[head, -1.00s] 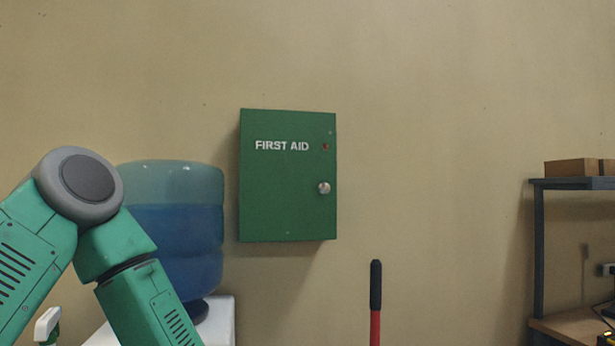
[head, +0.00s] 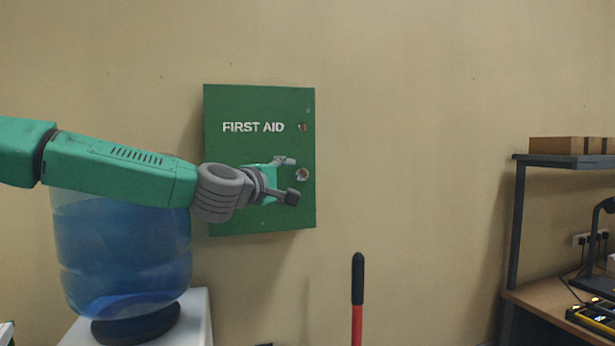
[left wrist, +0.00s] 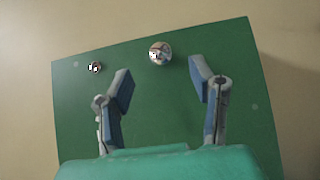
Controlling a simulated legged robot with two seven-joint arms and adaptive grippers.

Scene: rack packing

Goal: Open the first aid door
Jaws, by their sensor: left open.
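The green first aid cabinet (head: 245,103) hangs on the wall in the middle of the head view, with its door shut. Its round shiny knob (head: 303,174) is near the door's right edge, with a small lock (head: 303,127) above it. In the left wrist view the door (left wrist: 85,120) fills most of the picture. There the knob (left wrist: 160,53) lies just beyond the fingertips, between their lines, and the lock (left wrist: 95,67) is to its left. My left gripper (head: 291,179) is open in front of the door; its fingers (left wrist: 163,84) are empty and apart from the knob. My right gripper is out of view.
A blue water bottle (head: 125,250) stands on a white dispenser (head: 190,310) below my left arm. A red handle with a black grip (head: 358,285) rises below the cabinet. A shelf (head: 560,160) with boxes (head: 565,146) stands above a bench at right.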

